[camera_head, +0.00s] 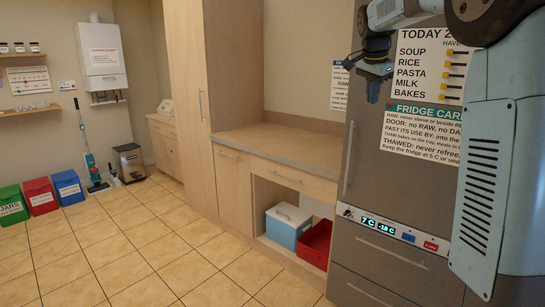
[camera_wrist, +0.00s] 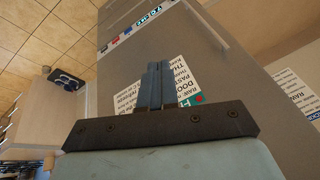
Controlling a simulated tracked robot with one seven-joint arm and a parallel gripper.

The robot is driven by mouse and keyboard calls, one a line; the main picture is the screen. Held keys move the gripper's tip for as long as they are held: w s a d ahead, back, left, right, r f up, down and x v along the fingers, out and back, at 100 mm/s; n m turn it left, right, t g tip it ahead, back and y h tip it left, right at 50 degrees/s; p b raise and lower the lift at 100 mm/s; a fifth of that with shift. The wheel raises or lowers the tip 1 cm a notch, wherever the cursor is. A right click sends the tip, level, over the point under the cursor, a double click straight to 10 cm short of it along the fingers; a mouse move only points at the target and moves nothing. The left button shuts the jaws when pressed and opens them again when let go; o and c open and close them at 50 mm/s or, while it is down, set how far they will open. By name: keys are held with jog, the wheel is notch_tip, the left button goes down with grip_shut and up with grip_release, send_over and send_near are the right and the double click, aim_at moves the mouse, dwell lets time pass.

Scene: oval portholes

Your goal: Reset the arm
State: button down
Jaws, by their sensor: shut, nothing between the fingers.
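My arm comes in from the upper right in the head view and is raised in front of the grey fridge (camera_head: 340,250). My gripper (camera_head: 373,97) points down before the fridge front, beside the posted lists, with nothing held. In the wrist view my gripper (camera_wrist: 157,68) shows its two blue-grey fingers together, with no gap between them. The fridge (camera_wrist: 125,75) fills the middle of that view behind the fingers. I cannot tell the exact distance from the fingers to the fridge.
A wooden counter (camera_head: 270,146) stands left of the fridge, with a light blue box (camera_head: 287,226) and a red bin (camera_head: 316,243) in its open bay. A tall cabinet (camera_head: 189,100) stands further left. Coloured bins (camera_head: 40,196) line the left wall. The tiled floor (camera_head: 150,245) is clear.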

jog(key=s+a+f+n+t+y, duration=0.1)
jog(key=s+f+n, duration=0.15)
jog(key=s, duration=0.85)
jog(key=s+a+f+n+y, duration=0.15)
jog(key=s+n, duration=0.25)
jog(key=s, duration=0.7)
jog(key=s+a+f+n, duration=0.1)
jog(key=s+f+n, duration=0.2)
jog(key=s+f, duration=0.2)
jog(key=s+a+f+n, duration=0.2)
jog(key=s+f, duration=0.4)
jog(key=s, duration=0.5)
jog(key=shift+a+f+n+t, duration=0.25)
jog(key=shift+n+t, duration=0.05)
jog(key=shift+n, duration=0.15)
jog(key=c, duration=1.8)
grip_release()
jog(key=shift+h, duration=0.25)
jog(key=shift+c, duration=0.2)
